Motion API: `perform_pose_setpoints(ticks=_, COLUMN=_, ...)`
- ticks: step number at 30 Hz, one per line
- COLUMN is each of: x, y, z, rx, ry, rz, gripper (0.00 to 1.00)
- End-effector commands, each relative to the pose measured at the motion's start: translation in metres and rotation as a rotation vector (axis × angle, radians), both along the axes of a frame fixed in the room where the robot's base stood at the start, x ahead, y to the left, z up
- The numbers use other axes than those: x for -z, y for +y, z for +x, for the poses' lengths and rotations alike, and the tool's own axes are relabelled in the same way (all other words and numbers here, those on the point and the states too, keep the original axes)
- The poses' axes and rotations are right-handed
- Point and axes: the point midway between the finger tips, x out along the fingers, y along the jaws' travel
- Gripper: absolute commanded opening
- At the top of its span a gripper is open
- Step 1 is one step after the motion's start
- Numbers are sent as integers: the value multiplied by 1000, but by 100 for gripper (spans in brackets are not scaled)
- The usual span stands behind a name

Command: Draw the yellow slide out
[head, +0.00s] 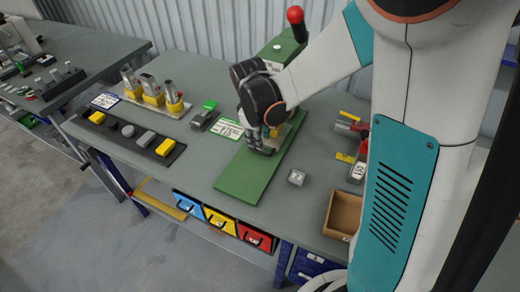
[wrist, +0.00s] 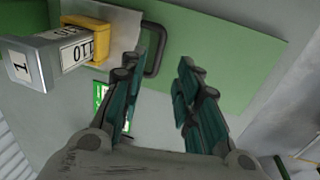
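My gripper (head: 264,146) is low over the long green board (head: 243,181) on the table. In the wrist view my gripper (wrist: 163,62) is open, with a gap between its fingers. A dark loop handle (wrist: 155,48) on the edge of a grey metal plate (wrist: 116,22) shows between the fingertips, close to the left finger. I cannot tell if they touch. A yellow piece (wrist: 88,40) sits beside the plate around a grey labelled block (wrist: 38,60). Whether this yellow piece is the slide is unclear. In the head view my gripper hides most of this assembly.
A small grey block (head: 297,177) and an open wooden box (head: 343,214) lie right of the board. A green-and-white sign (head: 226,129) and a rack of yellow-based holders (head: 154,97) stand left. A green box (head: 279,49) with a red-knobbed lever is behind. The board's front part is clear.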

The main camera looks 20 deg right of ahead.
Motion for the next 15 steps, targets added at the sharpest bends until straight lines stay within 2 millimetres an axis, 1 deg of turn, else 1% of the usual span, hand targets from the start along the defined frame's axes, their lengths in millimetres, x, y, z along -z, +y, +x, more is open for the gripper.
perform_pose_setpoints(ticks=1, x=13, y=-2, z=2, rx=1, ry=0, rz=0, gripper=30)
perform_pose_setpoints(ticks=6, x=43, y=-6, z=6, rx=2, ry=0, rz=0, gripper=30)
perform_pose_setpoints(ticks=10, x=59, y=-8, z=8, rx=2, ry=0, rz=0, gripper=30)
perform_pose_setpoints(ticks=15, x=69, y=-10, z=10, rx=2, ry=0, rz=0, gripper=30)
